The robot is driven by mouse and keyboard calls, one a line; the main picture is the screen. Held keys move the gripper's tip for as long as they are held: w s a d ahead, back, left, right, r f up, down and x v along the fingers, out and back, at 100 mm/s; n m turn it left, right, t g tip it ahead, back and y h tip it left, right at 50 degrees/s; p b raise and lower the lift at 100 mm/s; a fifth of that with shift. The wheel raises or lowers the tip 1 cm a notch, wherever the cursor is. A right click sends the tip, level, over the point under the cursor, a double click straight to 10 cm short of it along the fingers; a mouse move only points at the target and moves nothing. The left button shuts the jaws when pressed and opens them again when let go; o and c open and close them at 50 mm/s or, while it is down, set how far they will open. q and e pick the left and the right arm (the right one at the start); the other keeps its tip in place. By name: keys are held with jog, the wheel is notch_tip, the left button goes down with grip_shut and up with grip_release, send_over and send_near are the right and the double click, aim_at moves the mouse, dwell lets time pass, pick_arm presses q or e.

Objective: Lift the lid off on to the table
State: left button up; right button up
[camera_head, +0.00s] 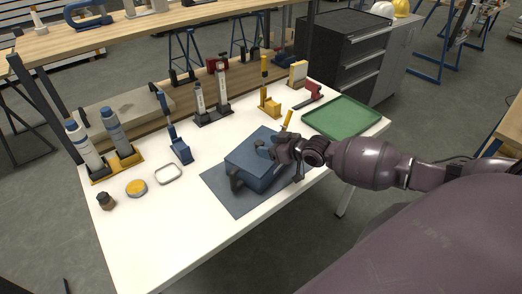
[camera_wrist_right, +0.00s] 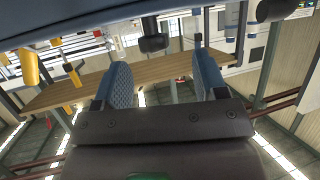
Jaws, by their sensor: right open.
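A blue-grey box (camera_head: 253,160) with a flat top sits on a dark mat (camera_head: 225,192) on the white table (camera_head: 165,235). A dark handle-like part (camera_head: 236,178) shows on its near left side. My right gripper (camera_head: 268,149) is at the box's upper right edge and covers part of it; I cannot tell whether it touches. In the right wrist view the two blue-padded fingers (camera_wrist_right: 165,80) stand apart with nothing gripped between them. A black knob-like part (camera_wrist_right: 153,40) shows beyond the fingertips. My left gripper is not in view.
A green tray (camera_head: 343,117) lies at the right end of the table. Bottles in a yellow holder (camera_head: 117,166), a blue stand (camera_head: 181,150) and other tool stands line the back. A small jar (camera_head: 106,201) stands at the left. The front left tabletop is clear.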

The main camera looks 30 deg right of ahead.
aim_at(263, 144)
jog(key=shift+d+x, duration=0.15)
jog(key=shift+x, duration=1.2)
jog(key=shift+d+x, duration=0.2)
jog(key=shift+x, duration=1.15)
jog(key=shift+f, duration=0.1)
jog(key=shift+c, duration=0.3)
jog(key=c, duration=1)
